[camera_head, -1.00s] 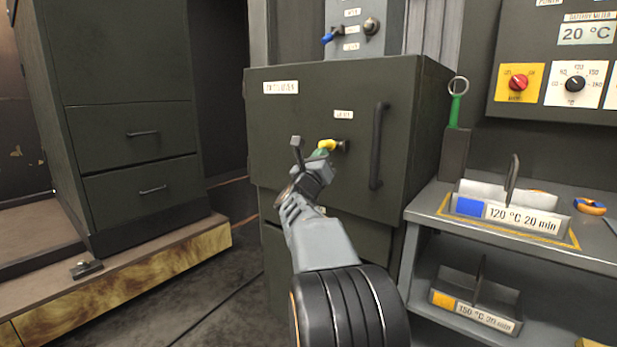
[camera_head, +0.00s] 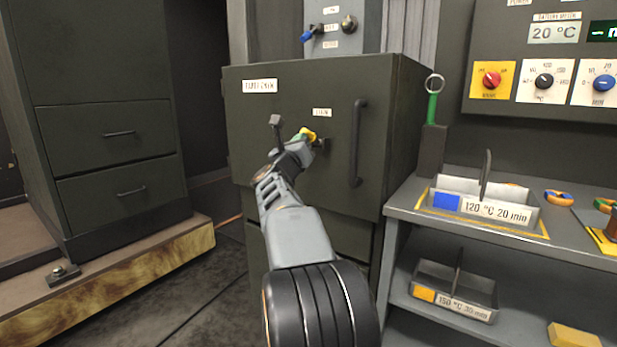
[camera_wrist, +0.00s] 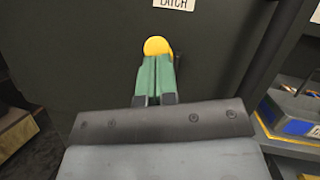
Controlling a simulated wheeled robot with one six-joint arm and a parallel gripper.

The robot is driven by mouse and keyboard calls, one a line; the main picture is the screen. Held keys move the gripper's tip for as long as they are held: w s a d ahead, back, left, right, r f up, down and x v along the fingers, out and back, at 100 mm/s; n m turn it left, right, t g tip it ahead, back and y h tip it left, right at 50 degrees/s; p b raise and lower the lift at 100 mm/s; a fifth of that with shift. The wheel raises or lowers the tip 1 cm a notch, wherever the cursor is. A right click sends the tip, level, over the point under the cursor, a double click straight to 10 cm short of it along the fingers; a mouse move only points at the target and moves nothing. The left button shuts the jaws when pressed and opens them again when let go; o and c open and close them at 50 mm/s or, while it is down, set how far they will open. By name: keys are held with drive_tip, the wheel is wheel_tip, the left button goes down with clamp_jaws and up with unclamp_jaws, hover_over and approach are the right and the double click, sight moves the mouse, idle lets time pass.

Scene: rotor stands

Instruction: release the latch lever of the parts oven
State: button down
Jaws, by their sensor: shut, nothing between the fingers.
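The parts oven is a dark grey-green cabinet (camera_head: 290,90) with a door that looks shut. Its latch lever (camera_head: 308,135) has a yellow end and a dark pivot under a small white label, and it slants up to the left from the pivot. My gripper (camera_head: 300,140) is at the yellow end, with its green fingers shut and empty. In the wrist view the shut fingertips (camera_wrist: 158,60) are right below the yellow end of the lever (camera_wrist: 157,46) and seem to touch it. My gripper hides part of the lever.
A long vertical door handle (camera_head: 357,143) is right of the latch. A shelf unit (camera_head: 400,205) with labelled trays stands to the right, and a control panel (camera_head: 550,80) hangs above it. A drawer cabinet (camera_head: 100,120) stands at left, with open floor between.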

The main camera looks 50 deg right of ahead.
drive_tip(key=d+f+b+v, duration=0.1)
drive_tip(key=b+v, duration=0.3)
drive_tip(key=v, duration=0.9)
drive_tip(key=shift+s+f, duration=0.25)
drive_tip(key=shift+f, duration=0.15)
drive_tip(key=shift+a, duration=0.1)
